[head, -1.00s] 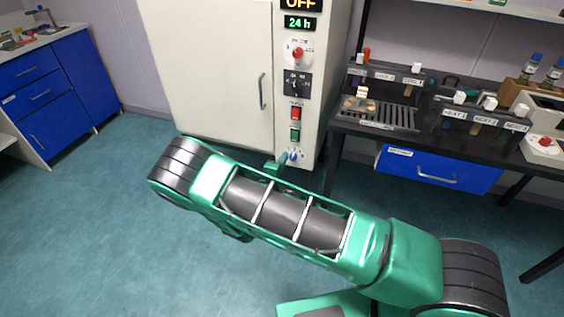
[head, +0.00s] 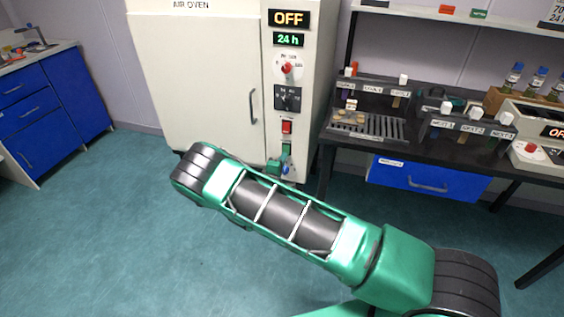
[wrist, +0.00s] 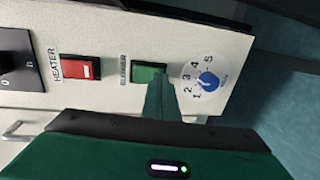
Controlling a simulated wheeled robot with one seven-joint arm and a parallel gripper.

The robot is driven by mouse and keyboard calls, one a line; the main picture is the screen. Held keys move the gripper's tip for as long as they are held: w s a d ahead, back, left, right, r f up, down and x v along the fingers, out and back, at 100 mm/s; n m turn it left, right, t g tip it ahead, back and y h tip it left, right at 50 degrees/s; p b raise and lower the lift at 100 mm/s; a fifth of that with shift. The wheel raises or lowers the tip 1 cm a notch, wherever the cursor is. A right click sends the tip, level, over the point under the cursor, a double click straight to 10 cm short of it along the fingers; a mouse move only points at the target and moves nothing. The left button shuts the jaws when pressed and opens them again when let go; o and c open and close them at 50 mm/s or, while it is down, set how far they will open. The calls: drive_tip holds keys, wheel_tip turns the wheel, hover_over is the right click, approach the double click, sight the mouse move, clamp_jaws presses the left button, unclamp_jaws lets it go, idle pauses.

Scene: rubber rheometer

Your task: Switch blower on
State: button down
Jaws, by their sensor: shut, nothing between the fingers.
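The air oven (head: 200,85) has a control strip on its right side, with a display reading OFF (head: 290,18). The green blower switch (wrist: 147,74) shows in the wrist view, its label partly blurred. It also shows in the head view (head: 286,147), just above my gripper. My gripper (wrist: 160,82) is shut and empty, with its green fingertips at the lower right edge of the green switch. The fingers hide that corner, and I cannot tell whether they touch it. The switch shows no clear lit glow.
The red heater switch (wrist: 80,68) sits left of the green one in the wrist view. A blue knob (wrist: 208,81) with a numbered dial is close on the right. A black bench (head: 430,150) with racks stands right of the oven. The floor in front is clear.

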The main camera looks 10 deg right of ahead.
drive_tip(key=shift+w+f, duration=0.1)
drive_tip(key=shift+w, duration=0.05)
idle(0.3)
drive_tip(key=s+a+f, duration=0.2)
drive_tip(key=s+a, duration=0.5)
drive_tip(key=s, duration=0.5)
drive_tip(key=shift+d, duration=0.1)
